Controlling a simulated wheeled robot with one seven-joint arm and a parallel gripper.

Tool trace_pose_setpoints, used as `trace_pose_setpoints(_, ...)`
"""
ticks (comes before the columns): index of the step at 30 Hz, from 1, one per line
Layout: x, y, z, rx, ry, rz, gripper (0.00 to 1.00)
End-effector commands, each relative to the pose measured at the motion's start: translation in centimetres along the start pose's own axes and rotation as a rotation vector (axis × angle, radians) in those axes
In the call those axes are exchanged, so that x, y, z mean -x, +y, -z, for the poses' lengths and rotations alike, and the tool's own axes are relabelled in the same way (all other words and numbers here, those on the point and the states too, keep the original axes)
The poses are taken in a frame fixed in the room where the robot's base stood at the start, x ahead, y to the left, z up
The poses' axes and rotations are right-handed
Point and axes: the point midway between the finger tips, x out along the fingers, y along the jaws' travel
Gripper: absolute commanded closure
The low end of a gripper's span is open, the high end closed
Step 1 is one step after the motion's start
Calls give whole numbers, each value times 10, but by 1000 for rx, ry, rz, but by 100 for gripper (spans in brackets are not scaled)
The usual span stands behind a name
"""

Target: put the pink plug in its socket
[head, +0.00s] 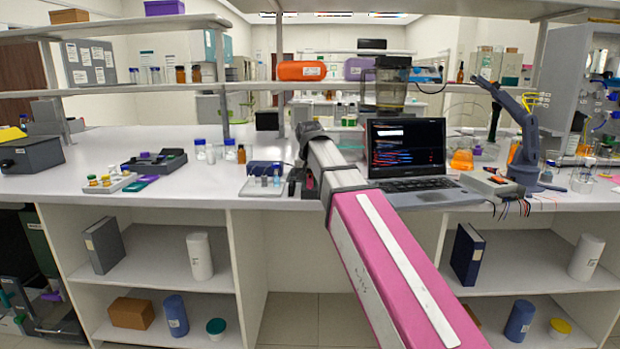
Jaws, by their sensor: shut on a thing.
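My arm reaches from the lower right over the bench's front edge, and my gripper (297,179) is low over the bench, partly hidden by the arm. It is shut on the pink plug (309,182), of which only a small pink patch shows beside the dark fingers. Just left of the gripper is a small rig with a dark blue block (264,167) on a pale base plate (252,190), with small grey and blue parts in front. The socket for the pink plug cannot be made out, and I cannot tell whether the plug touches the rig.
An open laptop (408,150) stands right of my arm. Left of the rig are small bottles (241,154), a dark tray (154,161) and a white tray with vials (112,183). A grey robot arm (526,150) stands at the right. A shelf (180,88) runs above the bench.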

Motion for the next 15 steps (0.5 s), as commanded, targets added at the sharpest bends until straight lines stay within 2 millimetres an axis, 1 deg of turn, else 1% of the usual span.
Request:
trace_pose_setpoints(10,-1,0,0,0,-1,0,100)
trace_pose_setpoints(11,-1,0,0,0,-1,0,74)
trace_pose_setpoints(12,-1,0,-1,0,-2,0,61)
trace_pose_setpoints(13,-1,0,-1,0,-2,0,51)
trace_pose_setpoints(14,-1,0,-1,0,-2,0,48)
trace_pose_setpoints(15,-1,0,-1,0,-2,-1,48)
